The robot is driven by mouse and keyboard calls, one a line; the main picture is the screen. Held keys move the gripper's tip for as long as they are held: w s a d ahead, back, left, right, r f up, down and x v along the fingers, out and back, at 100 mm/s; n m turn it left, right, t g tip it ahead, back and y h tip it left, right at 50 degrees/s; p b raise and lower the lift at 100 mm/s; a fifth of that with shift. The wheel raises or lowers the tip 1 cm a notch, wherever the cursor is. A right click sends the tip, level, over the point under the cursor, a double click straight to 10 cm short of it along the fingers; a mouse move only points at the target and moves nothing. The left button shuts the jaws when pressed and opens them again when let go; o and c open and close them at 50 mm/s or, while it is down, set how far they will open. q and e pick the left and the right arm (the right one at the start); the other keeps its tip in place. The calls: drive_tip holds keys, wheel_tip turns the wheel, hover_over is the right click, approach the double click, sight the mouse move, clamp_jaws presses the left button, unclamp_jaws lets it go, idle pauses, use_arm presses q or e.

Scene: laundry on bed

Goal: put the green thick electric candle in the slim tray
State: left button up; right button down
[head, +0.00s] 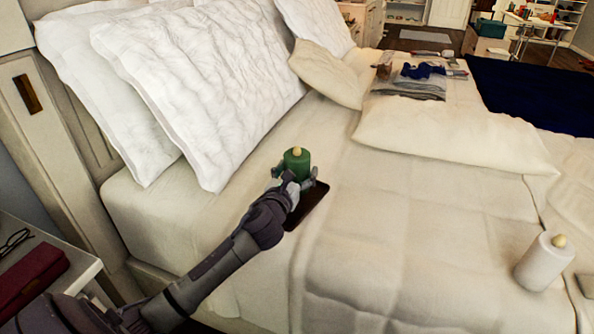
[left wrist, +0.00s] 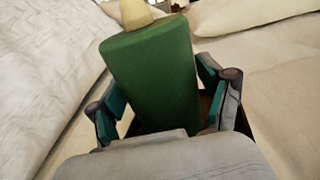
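The green thick candle (head: 297,163), with a pale flame tip, stands roughly upright on the bed side of the dark slim tray (head: 309,207). My left gripper (head: 300,183) is around the candle's lower part, with its fingers spread. In the left wrist view the green candle (left wrist: 158,75) fills the middle, between the two fingers, with gaps visible beside it. The tray's dark edge shows behind the right finger. The candle's base is hidden by my gripper, so I cannot tell whether it rests fully in the tray. My right gripper is not in view.
A white candle (head: 543,262) stands on the bed at the right. White pillows (head: 205,85) lean at the upper left. A cream pillow (head: 450,140) and a folded clothes pile (head: 410,82) lie farther back. The middle of the bed (head: 400,240) is clear.

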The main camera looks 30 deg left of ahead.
use_arm(q)
drive_tip(key=shift+o, duration=0.5)
drive_tip(key=shift+r, duration=0.15)
drive_tip(key=p+v, duration=0.1)
drive_tip(key=v, duration=1.1)
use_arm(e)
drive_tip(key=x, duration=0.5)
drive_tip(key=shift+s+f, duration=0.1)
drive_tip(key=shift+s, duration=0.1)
